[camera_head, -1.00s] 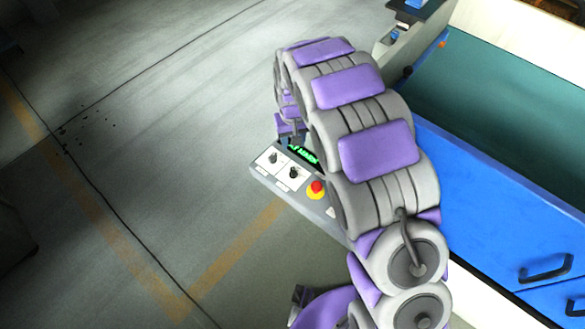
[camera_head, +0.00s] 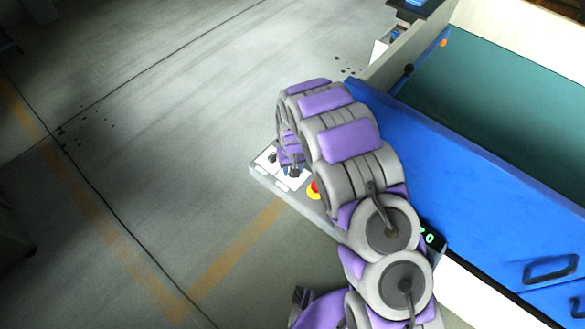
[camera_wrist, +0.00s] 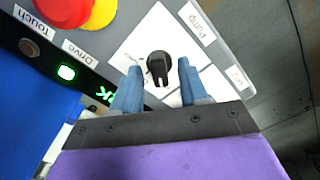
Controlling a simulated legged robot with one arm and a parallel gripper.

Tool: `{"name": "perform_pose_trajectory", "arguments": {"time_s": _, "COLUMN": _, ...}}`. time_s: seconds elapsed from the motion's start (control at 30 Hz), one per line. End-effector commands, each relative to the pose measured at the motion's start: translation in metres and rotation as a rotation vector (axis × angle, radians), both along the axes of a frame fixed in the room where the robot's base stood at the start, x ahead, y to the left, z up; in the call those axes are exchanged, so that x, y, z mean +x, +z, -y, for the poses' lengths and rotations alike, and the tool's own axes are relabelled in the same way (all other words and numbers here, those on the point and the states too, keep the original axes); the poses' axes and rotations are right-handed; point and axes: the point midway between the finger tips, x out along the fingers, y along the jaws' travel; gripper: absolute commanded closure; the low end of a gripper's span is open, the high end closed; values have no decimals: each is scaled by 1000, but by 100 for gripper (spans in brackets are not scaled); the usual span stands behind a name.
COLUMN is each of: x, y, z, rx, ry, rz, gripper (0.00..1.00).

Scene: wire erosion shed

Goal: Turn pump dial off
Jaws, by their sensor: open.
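The pump dial (camera_wrist: 159,66) is a black knob on a white square plate, beside a label reading Pump (camera_wrist: 201,24) in the wrist view. My gripper (camera_wrist: 160,70) is open, with one blue finger on each side of the knob. A gap shows between the knob and each finger. The knob's pointer end faces toward my palm. In the head view my gripper (camera_head: 294,172) hangs over the control panel (camera_head: 329,226) and largely covers the dial under it.
A red emergency button (camera_wrist: 64,8) on a yellow base sits near the dial. Another dial (camera_head: 272,157) is at the panel's left end. A lit green display (camera_wrist: 105,94) lies beside my left finger. The blue machine body (camera_head: 470,190) is right; open floor lies left.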

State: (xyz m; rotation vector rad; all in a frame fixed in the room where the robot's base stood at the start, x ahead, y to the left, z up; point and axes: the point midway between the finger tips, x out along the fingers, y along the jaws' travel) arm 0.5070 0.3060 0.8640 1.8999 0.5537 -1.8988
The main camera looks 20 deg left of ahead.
Motion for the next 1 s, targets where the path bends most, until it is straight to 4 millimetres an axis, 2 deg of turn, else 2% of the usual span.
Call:
{"name": "perform_pose_trajectory", "arguments": {"time_s": 0.3, "x": 0, "y": -3, "z": 0, "rx": -1, "ry": 0, "rz": -1, "gripper": 56}}
{"name": "perform_pose_trajectory", "arguments": {"time_s": 0.77, "x": 0, "y": -3, "z": 0, "rx": -1, "ry": 0, "rz": -2, "gripper": 99}}
{"name": "perform_pose_trajectory", "arguments": {"time_s": 1.0, "x": 0, "y": -3, "z": 0, "rx": -1, "ry": -2, "rz": -2, "gripper": 100}}
